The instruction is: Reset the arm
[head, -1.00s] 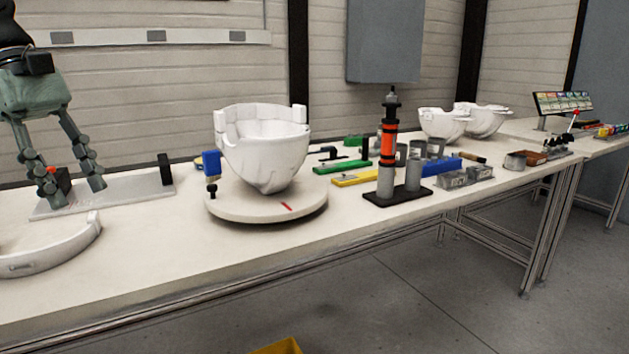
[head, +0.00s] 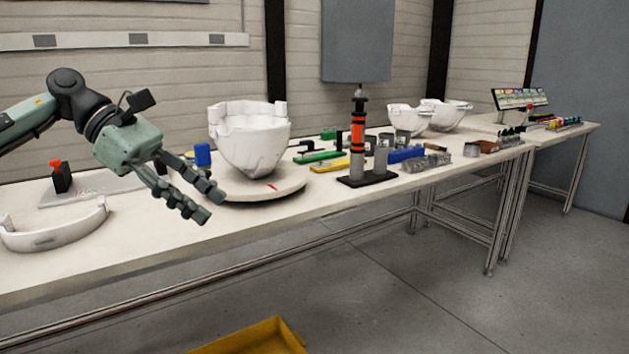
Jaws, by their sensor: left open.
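My left gripper (head: 194,199) shows in the head view, its arm coming in from the left. It is open and empty, its fingers pointing down and to the right above the front part of the table, in front of the left side of the round turntable (head: 290,189). A white helmet shell (head: 250,142) stands on the turntable, to the right of and behind the fingers. The fingers hide a part of the turntable's left edge. My right gripper is not in view.
A curved white part (head: 52,230) lies at the table's left front. A grey plate with a black and red clamp (head: 61,177) is behind it. A black and orange tool stands on a stand (head: 366,180) to the right. A yellow bin (head: 262,340) is on the floor.

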